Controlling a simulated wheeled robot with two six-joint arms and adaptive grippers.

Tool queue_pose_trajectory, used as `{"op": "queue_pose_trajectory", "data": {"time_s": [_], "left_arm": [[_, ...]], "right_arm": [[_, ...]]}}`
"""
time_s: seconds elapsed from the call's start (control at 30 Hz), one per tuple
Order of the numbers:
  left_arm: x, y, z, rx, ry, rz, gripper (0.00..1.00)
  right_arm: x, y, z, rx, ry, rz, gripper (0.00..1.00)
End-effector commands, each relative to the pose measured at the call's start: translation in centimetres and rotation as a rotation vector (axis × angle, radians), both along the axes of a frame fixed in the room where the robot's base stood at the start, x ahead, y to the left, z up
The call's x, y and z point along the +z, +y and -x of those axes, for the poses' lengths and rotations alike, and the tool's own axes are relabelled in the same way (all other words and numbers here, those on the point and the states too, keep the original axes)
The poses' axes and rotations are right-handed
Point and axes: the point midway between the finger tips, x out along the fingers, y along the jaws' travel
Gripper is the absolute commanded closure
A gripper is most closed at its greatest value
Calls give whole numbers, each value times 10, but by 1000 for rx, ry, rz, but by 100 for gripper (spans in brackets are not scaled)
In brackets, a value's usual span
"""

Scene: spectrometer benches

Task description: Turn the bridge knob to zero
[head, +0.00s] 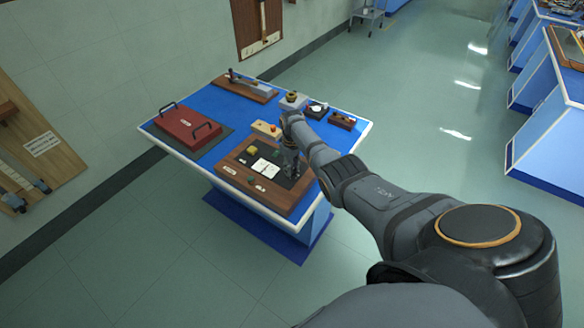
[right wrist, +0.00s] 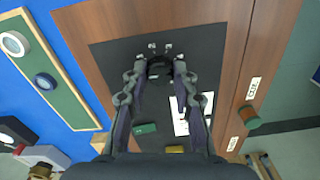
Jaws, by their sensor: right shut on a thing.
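The bridge is a wooden board (head: 228,168) with a black panel on the blue bench. It also shows in the right wrist view (right wrist: 228,60). A dark round knob (right wrist: 159,69) sits on the panel, with small white marks beyond it. My right gripper (head: 291,168) is down at the panel. In the right wrist view its fingertips (right wrist: 160,66) are closed around the knob, one on each side. The knob's pointer cannot be made out, as the fingers cover part of it. In the head view the knob is hidden by the gripper. My left gripper is not in view.
White cards (head: 263,167), a yellow block (head: 252,149) and a green piece (right wrist: 145,128) are on the panel near the gripper. A red box with handles (head: 188,128) stands at left. Small instruments, including a brown one (head: 342,121), line the back right. Floor right of the bench is clear.

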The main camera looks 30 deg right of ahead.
Motion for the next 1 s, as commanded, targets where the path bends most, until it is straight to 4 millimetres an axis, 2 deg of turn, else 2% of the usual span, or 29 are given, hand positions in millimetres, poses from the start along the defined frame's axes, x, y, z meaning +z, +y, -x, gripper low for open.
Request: {"op": "queue_pose_trajectory", "data": {"time_s": [0.1,0.13,0.3,0.67,0.77,1.0], "left_arm": [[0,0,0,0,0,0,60],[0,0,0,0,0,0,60],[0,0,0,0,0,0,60],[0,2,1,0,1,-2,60],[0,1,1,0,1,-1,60],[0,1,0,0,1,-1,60]], "right_arm": [[1,0,-1,1,-3,0,100],[1,0,-1,1,-3,0,71],[1,0,-1,0,-2,1,50],[5,-1,-1,-1,-1,1,50],[17,-1,-1,0,-4,2,50],[77,-1,-1,0,-6,2,50]]}}
